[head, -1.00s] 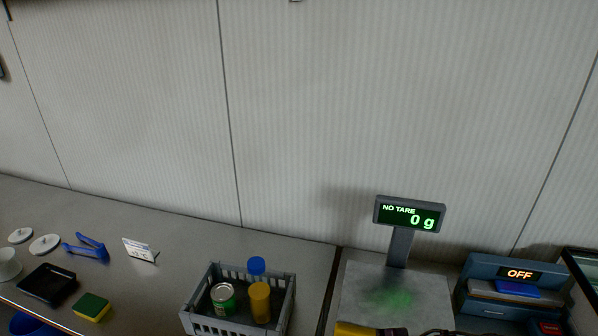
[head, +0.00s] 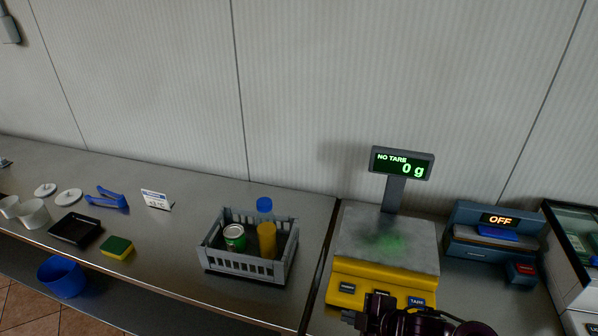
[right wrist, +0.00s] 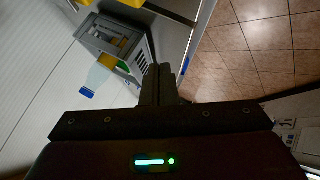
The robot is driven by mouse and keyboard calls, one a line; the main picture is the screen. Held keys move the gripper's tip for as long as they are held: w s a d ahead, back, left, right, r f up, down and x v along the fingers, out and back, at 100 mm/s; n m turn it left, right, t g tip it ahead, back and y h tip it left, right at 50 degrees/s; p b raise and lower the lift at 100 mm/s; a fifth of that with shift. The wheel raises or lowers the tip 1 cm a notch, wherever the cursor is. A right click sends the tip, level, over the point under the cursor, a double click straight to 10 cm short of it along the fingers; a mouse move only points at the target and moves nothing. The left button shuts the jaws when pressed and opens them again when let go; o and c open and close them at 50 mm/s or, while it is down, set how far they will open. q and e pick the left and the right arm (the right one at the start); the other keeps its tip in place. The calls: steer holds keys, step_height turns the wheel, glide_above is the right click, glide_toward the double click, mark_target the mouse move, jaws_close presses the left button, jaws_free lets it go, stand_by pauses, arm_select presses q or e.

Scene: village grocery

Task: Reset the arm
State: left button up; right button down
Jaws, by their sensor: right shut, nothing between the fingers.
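My right gripper (right wrist: 159,72) is shut and empty in the right wrist view, its two dark fingers together. In the head view my right arm and gripper (head: 378,308) show as dark parts at the bottom edge, in front of the yellow scale. The fingertips are hard to make out there. My left gripper is not in view.
The scale (head: 348,287) reads 0 g. A device (head: 478,250) showing OFF stands right of the scale.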

steer(key=s+d+r+m+g+h, duration=0.2)
steer(key=s+d+m+h, duration=0.15)
steer(key=s+m, duration=0.4)
steer(key=s+d+r+m+g+h, duration=0.1)
steer(key=s+d+r+m+h, duration=0.2)
steer(key=s+m, duration=0.45)
step_height(320, 180, down, 37)
steer(key=s+d+g+b, duration=0.1)
steer(key=d+g+b, duration=0.1)
steer(key=b, duration=0.4)
arm_select(q)
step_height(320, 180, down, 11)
steer(key=b, duration=0.5)
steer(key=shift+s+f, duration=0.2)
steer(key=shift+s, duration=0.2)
arm_select(e)
steer(key=s+d+f+g, duration=0.1)
steer(key=s+d+f, duration=0.2)
steer(key=s+f, duration=1.7)
step_height(320, 180, down, 4)
steer(key=shift+r, duration=0.1)
